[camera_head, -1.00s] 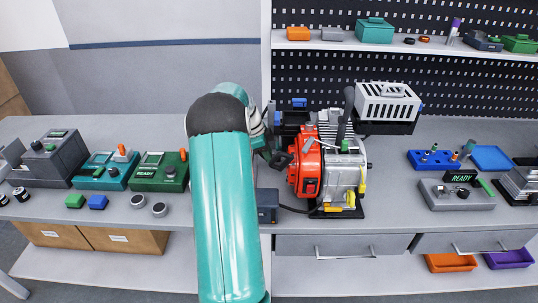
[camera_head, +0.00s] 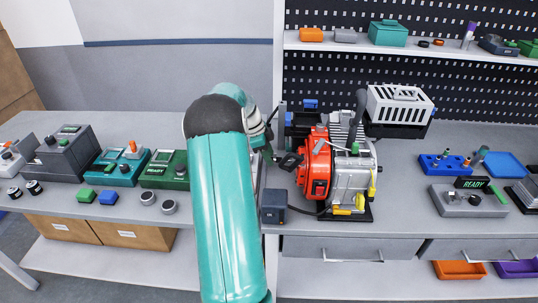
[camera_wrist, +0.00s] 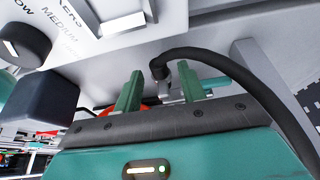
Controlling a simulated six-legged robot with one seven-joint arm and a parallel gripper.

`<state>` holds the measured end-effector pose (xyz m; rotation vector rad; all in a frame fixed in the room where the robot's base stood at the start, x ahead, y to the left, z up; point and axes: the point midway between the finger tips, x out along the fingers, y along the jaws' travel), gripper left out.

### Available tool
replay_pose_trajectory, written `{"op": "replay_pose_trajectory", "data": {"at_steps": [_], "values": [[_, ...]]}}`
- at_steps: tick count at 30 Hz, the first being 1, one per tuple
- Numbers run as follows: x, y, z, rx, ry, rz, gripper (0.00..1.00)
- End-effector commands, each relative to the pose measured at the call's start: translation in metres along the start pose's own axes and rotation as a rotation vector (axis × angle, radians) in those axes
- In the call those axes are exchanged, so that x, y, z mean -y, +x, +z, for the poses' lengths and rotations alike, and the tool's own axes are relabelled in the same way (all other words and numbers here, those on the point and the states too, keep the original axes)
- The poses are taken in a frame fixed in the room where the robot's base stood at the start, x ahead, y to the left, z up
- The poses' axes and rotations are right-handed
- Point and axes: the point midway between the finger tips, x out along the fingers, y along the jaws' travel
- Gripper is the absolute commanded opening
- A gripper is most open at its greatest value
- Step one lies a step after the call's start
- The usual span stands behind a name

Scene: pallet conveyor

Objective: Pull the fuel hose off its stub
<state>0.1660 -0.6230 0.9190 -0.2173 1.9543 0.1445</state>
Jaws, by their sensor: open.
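A black hose (camera_wrist: 215,58) arcs across the wrist view and runs down the right side. Its curled end sits just beyond the fingertips, near a small grey metal fitting that may be the stub. My gripper (camera_wrist: 159,72) is open, with its two green fingers apart. The hose end appears between them in the picture, but I cannot tell whether it lies between the jaws in depth. In the head view, the orange and grey engine (camera_head: 318,168) stands on the bench, right of my arm.
A dark box (camera_head: 274,207) with a cable stands in front of the engine. A white slotted cover (camera_head: 399,105) is behind it. Green devices (camera_head: 165,170) stand left of my arm. In the wrist view, a lettered panel with a dark knob (camera_wrist: 24,45) is close by.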

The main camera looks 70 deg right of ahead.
Motion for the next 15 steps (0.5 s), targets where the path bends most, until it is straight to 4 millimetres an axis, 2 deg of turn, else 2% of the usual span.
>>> {"op": "replay_pose_trajectory", "data": {"at_steps": [5,15], "values": [[0.001,-0.023,0.0,-0.001,0.0,-0.004,0.4],[0.001,-0.098,0.0,0.001,0.0,-0.005,0.4]]}}
